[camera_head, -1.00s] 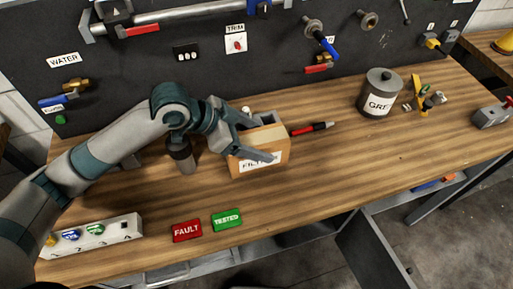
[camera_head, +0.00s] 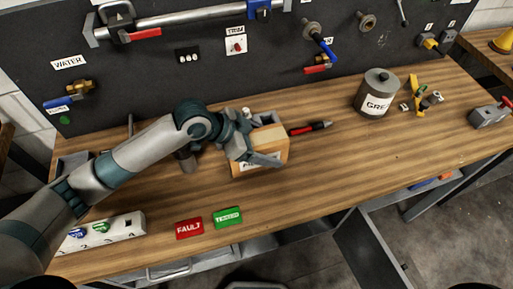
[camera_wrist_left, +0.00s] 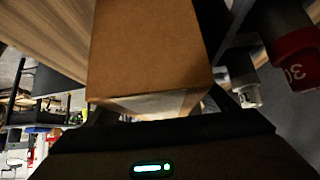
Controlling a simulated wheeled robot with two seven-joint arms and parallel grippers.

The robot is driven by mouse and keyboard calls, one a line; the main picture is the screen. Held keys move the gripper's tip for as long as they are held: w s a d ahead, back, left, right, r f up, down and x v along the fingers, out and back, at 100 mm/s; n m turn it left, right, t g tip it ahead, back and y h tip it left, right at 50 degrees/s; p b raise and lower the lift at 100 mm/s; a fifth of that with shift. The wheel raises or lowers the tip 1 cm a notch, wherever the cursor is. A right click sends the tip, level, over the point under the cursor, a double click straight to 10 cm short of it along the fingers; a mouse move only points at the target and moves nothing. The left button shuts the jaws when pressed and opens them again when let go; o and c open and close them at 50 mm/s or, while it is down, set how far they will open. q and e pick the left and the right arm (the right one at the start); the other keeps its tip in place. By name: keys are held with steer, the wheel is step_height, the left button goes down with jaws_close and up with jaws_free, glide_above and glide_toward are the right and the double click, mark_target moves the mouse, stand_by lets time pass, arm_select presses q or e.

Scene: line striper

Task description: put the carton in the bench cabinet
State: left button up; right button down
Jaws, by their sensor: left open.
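The carton (camera_head: 270,139) is a brown box with a white label on its front, standing on the wooden bench. It fills the middle of the left wrist view (camera_wrist_left: 150,50). My left gripper (camera_head: 262,145) is open at the carton, with one finger across its front and label; the far finger is partly hidden. I cannot tell whether the fingers touch it. Under the bench, a dark grey panel with a handle (camera_head: 371,248) stands out, seemingly the bench cabinet's open door. The cabinet's inside is hidden by the benchtop. My right gripper is not in view.
A red-black pen-like tool (camera_head: 311,128) lies just right of the carton. A grey canister (camera_head: 377,94) stands farther right. FAULT (camera_head: 189,228) and TESTED (camera_head: 228,217) blocks lie in front. A dark cylinder (camera_head: 187,160) stands left.

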mark_target(267, 136)
arm_select(q)
steer(key=shift+c, duration=0.4)
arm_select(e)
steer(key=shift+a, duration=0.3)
arm_select(q)
steer(key=c, duration=1.5)
steer(key=shift+r, duration=0.1)
steer(key=shift+r, duration=0.1)
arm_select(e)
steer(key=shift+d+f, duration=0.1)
